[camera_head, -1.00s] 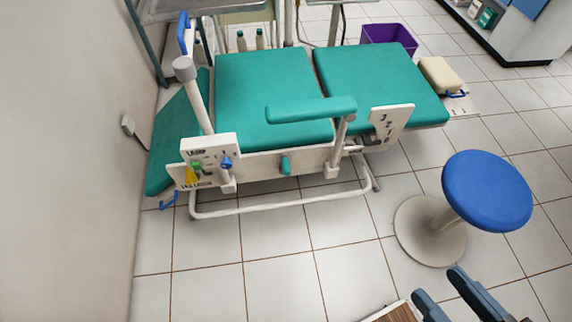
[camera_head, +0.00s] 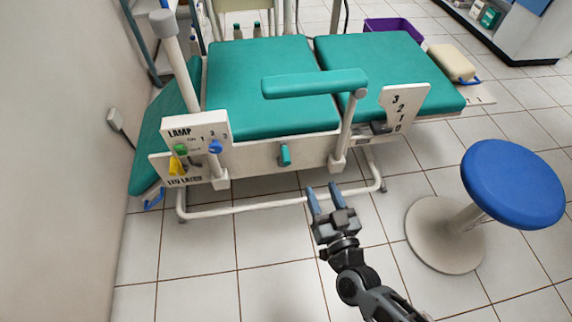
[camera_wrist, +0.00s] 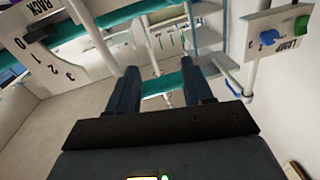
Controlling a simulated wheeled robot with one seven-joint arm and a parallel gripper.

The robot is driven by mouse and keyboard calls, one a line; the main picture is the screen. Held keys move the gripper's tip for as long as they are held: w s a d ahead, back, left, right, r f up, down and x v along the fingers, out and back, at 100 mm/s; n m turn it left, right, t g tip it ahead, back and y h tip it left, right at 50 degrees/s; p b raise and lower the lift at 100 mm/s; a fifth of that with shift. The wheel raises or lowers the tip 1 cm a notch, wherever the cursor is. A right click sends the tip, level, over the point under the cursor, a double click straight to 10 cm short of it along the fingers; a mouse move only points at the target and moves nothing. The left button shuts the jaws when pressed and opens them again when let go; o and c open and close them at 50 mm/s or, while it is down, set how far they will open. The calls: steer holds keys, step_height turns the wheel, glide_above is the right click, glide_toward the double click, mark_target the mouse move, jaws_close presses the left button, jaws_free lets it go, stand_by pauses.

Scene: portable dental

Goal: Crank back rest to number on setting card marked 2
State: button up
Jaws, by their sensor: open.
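A teal dental chair (camera_head: 255,75) lies with its pads nearly flat. A white scale plate (camera_head: 408,98) on its near side is marked 3, 2, 1, 0. A dark piece sits by its low end. The plate also shows in the wrist view (camera_wrist: 85,55). A teal grip (camera_head: 285,155) sticks out of the white side rail. I cannot tell whether it is the crank, and I cannot make out a setting card. My gripper (camera_head: 323,194) is open and empty, in front of the rail and below right of the grip. Its fingers show in the wrist view (camera_wrist: 160,85).
A lamp panel (camera_head: 190,138) with green and blue knobs and a yellow part is on the left. A teal armrest (camera_head: 314,83) overhangs the rail. A white floor tube (camera_head: 250,208) runs below. A blue stool (camera_head: 512,185) stands right. Tiles in front are clear.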

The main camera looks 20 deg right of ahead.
steer(key=m+h+b, duration=0.2)
steer(key=b, duration=0.1)
glide_toward(287, 164)
steer(key=shift+g, duration=0.3)
steer(key=x, duration=0.4)
steer(key=shift+w+d+r, duration=0.2)
steer(key=shift+w, duration=0.1)
steer(key=b+x, duration=0.2)
steer(key=x, duration=0.5)
steer(key=shift+w+a+b, duration=0.1)
steer(key=shift+a+b, duration=0.05)
steer(key=shift+b, duration=0.25)
steer(key=shift+w, duration=0.3)
steer(key=shift+c, duration=0.3)
jaws_close()
